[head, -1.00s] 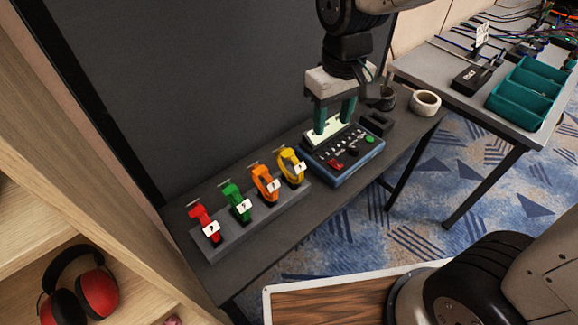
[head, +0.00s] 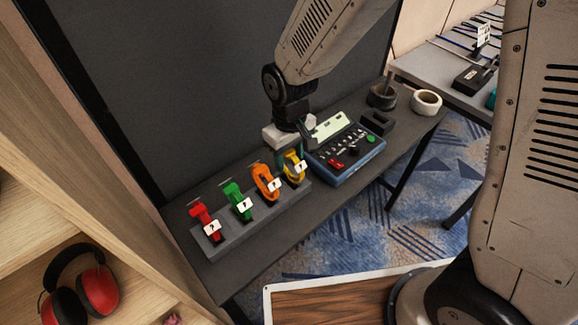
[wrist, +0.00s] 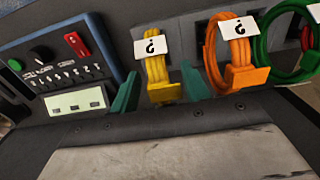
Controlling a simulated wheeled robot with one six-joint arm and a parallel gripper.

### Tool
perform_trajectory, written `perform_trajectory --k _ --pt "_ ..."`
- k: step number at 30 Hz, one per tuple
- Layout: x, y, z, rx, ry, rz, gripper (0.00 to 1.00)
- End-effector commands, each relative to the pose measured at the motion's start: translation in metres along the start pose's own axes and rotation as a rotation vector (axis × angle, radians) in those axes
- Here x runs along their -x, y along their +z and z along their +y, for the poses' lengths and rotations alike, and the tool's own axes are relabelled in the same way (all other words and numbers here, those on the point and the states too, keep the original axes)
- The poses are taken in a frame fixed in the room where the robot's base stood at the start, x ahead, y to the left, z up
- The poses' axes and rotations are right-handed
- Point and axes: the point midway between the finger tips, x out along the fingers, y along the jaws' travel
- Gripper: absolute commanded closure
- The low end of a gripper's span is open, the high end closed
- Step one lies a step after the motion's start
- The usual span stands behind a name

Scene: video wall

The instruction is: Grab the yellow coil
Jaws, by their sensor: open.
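The yellow coil (head: 294,170) hangs at the right end of a grey rack, with a white tag marked "?" on it. In the wrist view the yellow coil (wrist: 158,72) lies between my two open green fingertips. My gripper (head: 289,160) is open, just above and around the coil in the head view, and its fingers (wrist: 160,88) do not appear to close on it. The orange coil (head: 265,183) hangs close on the left, then the green coil (head: 237,202) and the red coil (head: 205,223). My gripper hides the top of the yellow coil in the head view.
A blue-edged control box (head: 345,147) with switches stands right of the rack (head: 228,243). A tape roll (head: 426,102) and a dark cup (head: 382,96) stand farther right. A dark panel rises behind the bench. The bench front (head: 262,240) is clear.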

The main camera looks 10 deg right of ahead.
Motion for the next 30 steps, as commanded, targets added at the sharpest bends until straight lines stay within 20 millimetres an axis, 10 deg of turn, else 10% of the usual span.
perform_trajectory --k 8,13,30 --pt "-0.004 0.0 0.0 -0.001 0.0 0.001 0.54" --pt "-0.004 0.0 0.0 -0.001 0.0 0.001 0.98" --pt "0.01 0.0 0.001 -0.002 0.0 0.003 0.98"
